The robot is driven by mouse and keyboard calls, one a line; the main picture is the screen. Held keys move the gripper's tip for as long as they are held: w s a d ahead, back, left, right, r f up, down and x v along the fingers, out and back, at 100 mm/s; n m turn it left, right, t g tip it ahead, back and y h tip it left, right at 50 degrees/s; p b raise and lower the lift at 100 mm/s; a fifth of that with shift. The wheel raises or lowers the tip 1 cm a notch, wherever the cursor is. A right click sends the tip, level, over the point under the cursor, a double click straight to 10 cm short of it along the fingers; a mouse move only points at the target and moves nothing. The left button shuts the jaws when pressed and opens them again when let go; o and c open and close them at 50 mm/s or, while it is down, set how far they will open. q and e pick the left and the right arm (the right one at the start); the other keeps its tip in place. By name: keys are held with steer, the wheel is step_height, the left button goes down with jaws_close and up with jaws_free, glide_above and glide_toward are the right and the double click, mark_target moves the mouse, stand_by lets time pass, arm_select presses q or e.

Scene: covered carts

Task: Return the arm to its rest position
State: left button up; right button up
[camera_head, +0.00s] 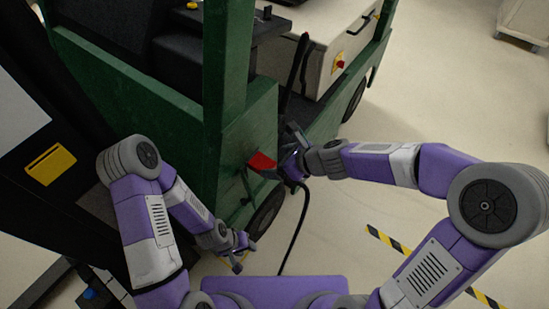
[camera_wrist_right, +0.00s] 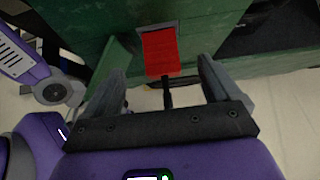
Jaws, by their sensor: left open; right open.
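My right gripper (camera_head: 285,147) is at the end of the cart's green side, close to a red block or flap (camera_head: 262,162). In the right wrist view the open fingers (camera_wrist_right: 162,66) stand on either side of the red part (camera_wrist_right: 160,52), with visible gaps, and hold nothing. The red part sits against a grey plate on the green panel, and a dark rod shows below it. My left gripper (camera_head: 241,247) hangs low by the cart's front wheel, open and empty. My right arm reaches in from the right; my left arm is bent downward.
The green cart (camera_head: 140,82) fills the upper left and carries a pale box (camera_head: 325,45). A black cable (camera_head: 296,228) runs down to the floor near my right gripper. Yellow-black tape (camera_head: 390,243) marks the floor. Open floor lies at the upper right.

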stand_by(0.4)
steer(key=s+d+f+n+g+h, duration=0.1)
steer(key=s+d+f+n, duration=0.15)
steer(key=f, duration=0.25)
steer(key=s+d+f+n+g+h+p, duration=0.1)
steer(key=d+f+n, duration=0.1)
steer(key=f+n, duration=0.3)
steer(key=s+d+f+n+g+h, duration=0.1)
steer(key=s+d+f+n, duration=0.1)
steer(key=f, duration=0.4)
steer(key=s+d+f+n+g, duration=0.1)
steer(key=s+f+n, duration=0.9)
steer(key=n, duration=0.3)
steer(key=shift+s+d+f+g+p, duration=0.35)
steer(key=shift+f+g+p, duration=0.05)
steer(key=shift+f, duration=0.2)
